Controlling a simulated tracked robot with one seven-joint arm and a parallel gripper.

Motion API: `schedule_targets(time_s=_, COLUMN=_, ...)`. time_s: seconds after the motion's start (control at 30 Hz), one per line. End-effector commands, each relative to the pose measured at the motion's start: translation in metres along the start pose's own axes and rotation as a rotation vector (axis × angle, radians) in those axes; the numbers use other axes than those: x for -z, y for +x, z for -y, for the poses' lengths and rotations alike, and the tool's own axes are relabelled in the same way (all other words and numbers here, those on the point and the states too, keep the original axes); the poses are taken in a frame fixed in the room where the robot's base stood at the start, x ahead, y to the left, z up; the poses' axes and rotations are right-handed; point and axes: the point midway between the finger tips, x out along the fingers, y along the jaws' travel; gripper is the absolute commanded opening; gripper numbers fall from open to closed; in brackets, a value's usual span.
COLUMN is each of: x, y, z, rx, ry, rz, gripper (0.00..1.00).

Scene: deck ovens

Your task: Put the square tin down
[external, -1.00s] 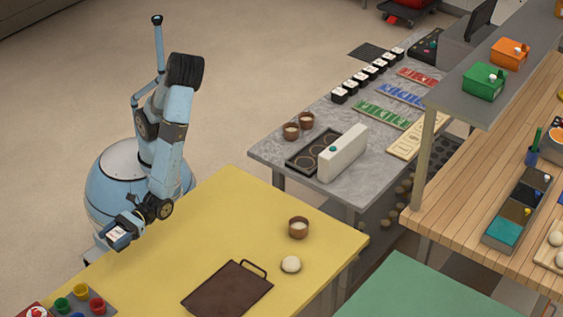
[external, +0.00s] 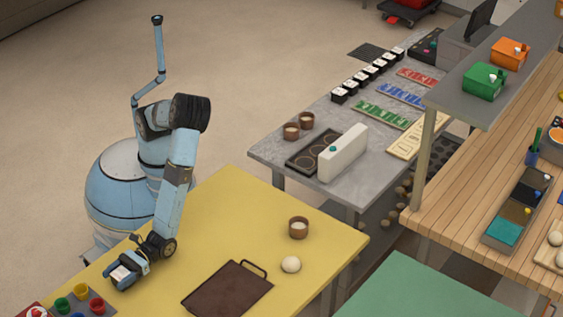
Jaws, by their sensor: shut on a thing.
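My gripper (external: 121,276) is at the left part of the yellow table (external: 215,205), low over its top near the left edge. It is shut on a small pale thing, which I take to be the square tin (external: 123,271). The fingers hide much of it. I cannot tell whether its underside touches the table.
A dark brown tray (external: 228,291) with a handle lies on the table to the right of my gripper. A pale dough ball (external: 291,264) and a brown bowl (external: 298,228) stand beyond it. Coloured cups (external: 80,292) are close by at lower left. The table's middle is clear.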

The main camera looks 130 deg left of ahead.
Motion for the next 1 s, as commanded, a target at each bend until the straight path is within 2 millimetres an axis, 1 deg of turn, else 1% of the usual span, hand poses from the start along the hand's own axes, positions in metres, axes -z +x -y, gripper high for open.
schedule_targets(time_s=0.03, x=0.0065, y=0.0005, z=0.0008, rx=0.001, ry=-0.002, rz=0.0, gripper=0.29)
schedule_targets(time_s=0.1, x=0.0104, y=0.0005, z=0.0009, rx=0.001, ry=-0.001, rz=0.0, gripper=0.29)
schedule_targets(time_s=0.43, x=0.0127, y=0.0002, z=0.0006, rx=0.0, ry=-0.001, rz=0.0, gripper=0.29)
schedule_targets(time_s=0.47, x=0.0128, y=0.0001, z=0.0005, rx=0.0, ry=-0.001, rz=0.0, gripper=0.7)
schedule_targets(time_s=0.5, x=0.0127, y=0.0001, z=0.0005, rx=0.0, ry=0.0, rz=0.0, gripper=0.74)
schedule_targets(time_s=0.7, x=0.0125, y=0.0001, z=0.0005, rx=0.0, ry=0.0, rz=0.0, gripper=0.93)
schedule_targets(time_s=1.0, x=0.0106, y=0.0001, z=0.0005, rx=0.0, ry=0.0, rz=0.0, gripper=0.93)
